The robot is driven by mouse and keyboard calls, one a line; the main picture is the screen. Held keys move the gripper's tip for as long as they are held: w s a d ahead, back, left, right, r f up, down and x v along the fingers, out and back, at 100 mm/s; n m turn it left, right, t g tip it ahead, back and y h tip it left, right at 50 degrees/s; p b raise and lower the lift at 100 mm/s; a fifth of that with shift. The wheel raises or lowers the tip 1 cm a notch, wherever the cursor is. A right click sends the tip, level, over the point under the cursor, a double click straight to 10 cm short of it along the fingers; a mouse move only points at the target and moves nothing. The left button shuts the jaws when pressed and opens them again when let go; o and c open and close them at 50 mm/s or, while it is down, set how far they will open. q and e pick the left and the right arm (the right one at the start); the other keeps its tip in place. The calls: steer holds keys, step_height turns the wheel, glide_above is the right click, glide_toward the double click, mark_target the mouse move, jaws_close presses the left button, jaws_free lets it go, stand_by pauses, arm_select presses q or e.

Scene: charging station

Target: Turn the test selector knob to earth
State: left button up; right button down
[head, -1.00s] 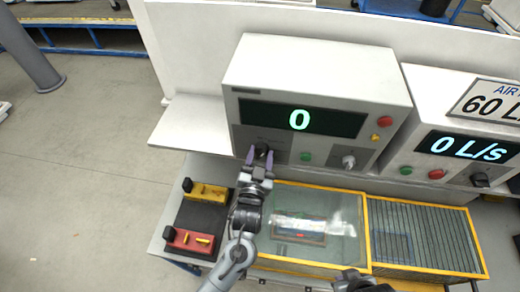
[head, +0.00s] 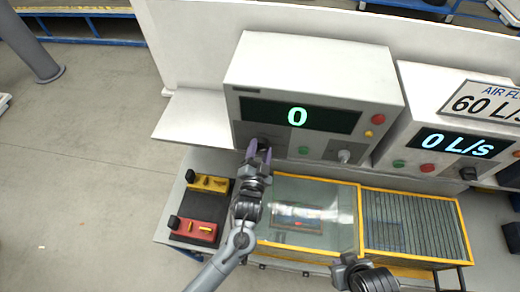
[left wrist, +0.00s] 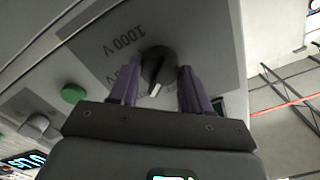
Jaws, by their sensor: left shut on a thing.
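The test selector knob (left wrist: 157,66) is black with a white pointer mark and sits on the grey front panel of the tester (head: 315,75). In the left wrist view its mark points down toward my gripper, and an inverted "1000 V" label stands beside it. A second label is partly hidden by a finger. My left gripper (head: 258,152) has its purple fingers on both sides of the knob, shut on it; it also shows in the left wrist view (left wrist: 152,88). My right gripper (head: 346,264) is low in the head view, away from the panel, its fingers unclear.
The tester display (head: 300,116) reads 0. A green button (head: 303,150), red button (head: 377,119), yellow button (head: 368,133) and light knob (head: 344,156) share its panel. An airflow unit (head: 440,120) stands at right. Glass-covered and slatted yellow-framed bays lie below.

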arm_select(q)
steer(key=o, duration=1.1)
steer(key=shift+c, duration=0.2)
steer(key=s+a+b, duration=0.1)
steer(key=s, duration=0.9)
steer(key=shift+s+a+b, duration=0.35)
steer(key=shift+a+b, duration=0.05)
